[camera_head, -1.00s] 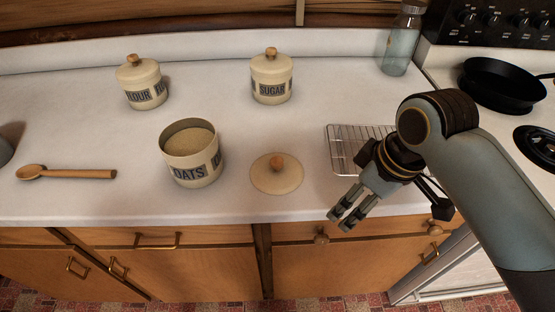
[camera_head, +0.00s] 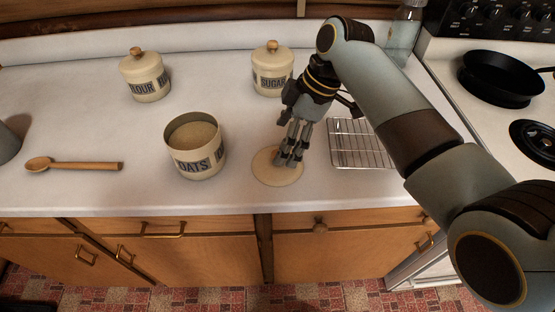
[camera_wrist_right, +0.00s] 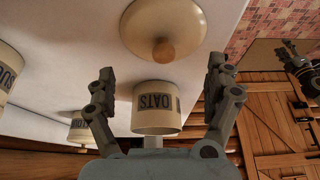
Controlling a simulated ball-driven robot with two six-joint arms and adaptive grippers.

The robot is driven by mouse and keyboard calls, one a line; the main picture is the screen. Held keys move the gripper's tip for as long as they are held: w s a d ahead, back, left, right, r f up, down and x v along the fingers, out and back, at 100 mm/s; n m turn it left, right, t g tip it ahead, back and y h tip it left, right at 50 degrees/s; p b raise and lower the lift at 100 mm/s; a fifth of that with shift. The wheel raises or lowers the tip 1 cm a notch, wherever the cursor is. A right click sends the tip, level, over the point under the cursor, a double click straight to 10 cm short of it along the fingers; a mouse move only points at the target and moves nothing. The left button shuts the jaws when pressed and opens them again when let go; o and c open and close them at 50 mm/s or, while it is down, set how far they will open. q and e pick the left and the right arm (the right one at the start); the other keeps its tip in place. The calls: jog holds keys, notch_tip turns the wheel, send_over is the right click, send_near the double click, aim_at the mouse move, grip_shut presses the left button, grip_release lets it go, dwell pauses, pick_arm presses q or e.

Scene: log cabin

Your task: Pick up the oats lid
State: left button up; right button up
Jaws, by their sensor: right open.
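The oats lid (camera_head: 270,174) is a flat cream disc lying on the white counter, right of the open oats canister (camera_head: 195,150). Its round wooden knob is hidden by my right gripper in the head view. My right gripper (camera_head: 289,160) is over the lid with its fingers pointing down. In the right wrist view the lid (camera_wrist_right: 165,22) and its knob lie ahead of the spread, empty fingers (camera_wrist_right: 160,85), with a gap between. The oats canister (camera_wrist_right: 157,112) also shows there.
The flour canister (camera_head: 145,78) and sugar canister (camera_head: 272,70) stand at the back. A wire rack (camera_head: 362,150) lies right of the lid, under my arm. A wooden spoon (camera_head: 75,165) lies at left. A black pan (camera_head: 500,80) sits on the stove. The counter's front edge is just below the lid.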

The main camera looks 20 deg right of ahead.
jog(key=x, duration=0.4)
jog(key=shift+s+a+f+p, duration=0.1)
jog(key=shift+s+f+p, duration=0.1)
jog(key=shift+f+p, duration=0.2)
jog(key=shift+s, duration=0.15)
jog(key=c, duration=1.7)
jog(key=shift+o, duration=0.2)
